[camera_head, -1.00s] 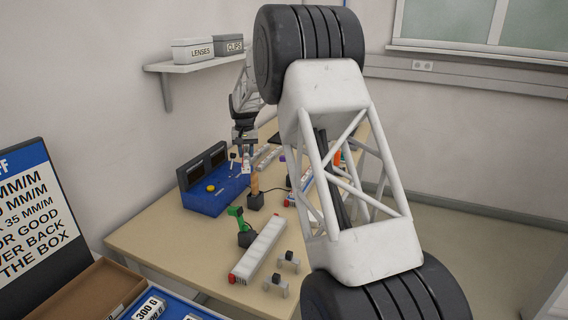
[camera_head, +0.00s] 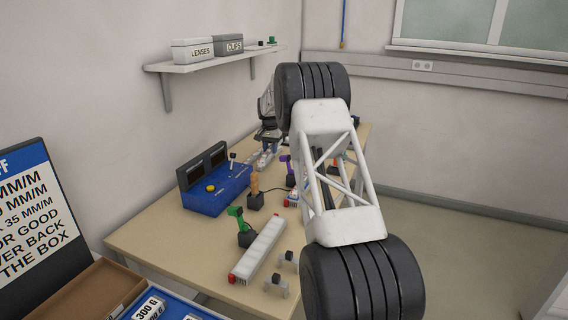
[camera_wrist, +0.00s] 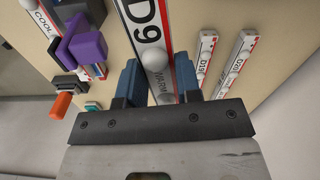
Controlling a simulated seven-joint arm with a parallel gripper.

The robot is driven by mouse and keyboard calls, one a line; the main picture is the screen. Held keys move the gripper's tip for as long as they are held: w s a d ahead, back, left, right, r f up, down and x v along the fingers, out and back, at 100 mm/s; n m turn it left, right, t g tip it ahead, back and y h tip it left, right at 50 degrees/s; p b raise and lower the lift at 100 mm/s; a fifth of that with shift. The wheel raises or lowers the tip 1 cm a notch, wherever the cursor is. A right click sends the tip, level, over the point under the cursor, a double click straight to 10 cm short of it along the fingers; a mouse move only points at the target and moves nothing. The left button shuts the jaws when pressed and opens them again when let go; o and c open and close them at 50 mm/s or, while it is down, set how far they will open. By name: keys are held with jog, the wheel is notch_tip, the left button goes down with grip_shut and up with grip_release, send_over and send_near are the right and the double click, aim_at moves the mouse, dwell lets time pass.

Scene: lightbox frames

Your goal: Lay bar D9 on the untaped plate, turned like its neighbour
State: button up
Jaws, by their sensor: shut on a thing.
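Bar D9 (camera_wrist: 146,22) is a white bar with a red edge, a black D9 label and pale round knobs. In the wrist view it runs between the two blue fingers of my gripper (camera_wrist: 158,82), which is shut on it. It looks larger and nearer than the other bars, so it seems held above the table. In the head view my gripper (camera_head: 267,152) is small, at the far part of the table beyond the blue console; the bar is hard to make out there. I cannot identify the untaped plate in either view.
Two labelled bars (camera_wrist: 203,53) (camera_wrist: 239,58) lie right of D9; a bar marked COOL (camera_wrist: 42,18) lies left. A purple-handled clamp (camera_wrist: 88,46) stands close left. The blue console (camera_head: 214,192), green clamp (camera_head: 240,222) and long white bar (camera_head: 258,248) occupy the nearer table.

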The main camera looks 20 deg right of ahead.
jog(key=m, duration=0.1)
send_over(279, 174)
jog(key=shift+w+f, duration=0.1)
jog(key=shift+f, duration=1.2)
jog(key=shift+f, duration=0.1)
jog(key=shift+f, duration=2.4)
jog(key=shift+f, duration=0.15)
jog(key=shift+f, duration=2.4)
jog(key=shift+f, duration=0.1)
jog(key=o, duration=1)
notch_tip(279, 174, up, 12)
jog(key=shift+r, duration=0.15)
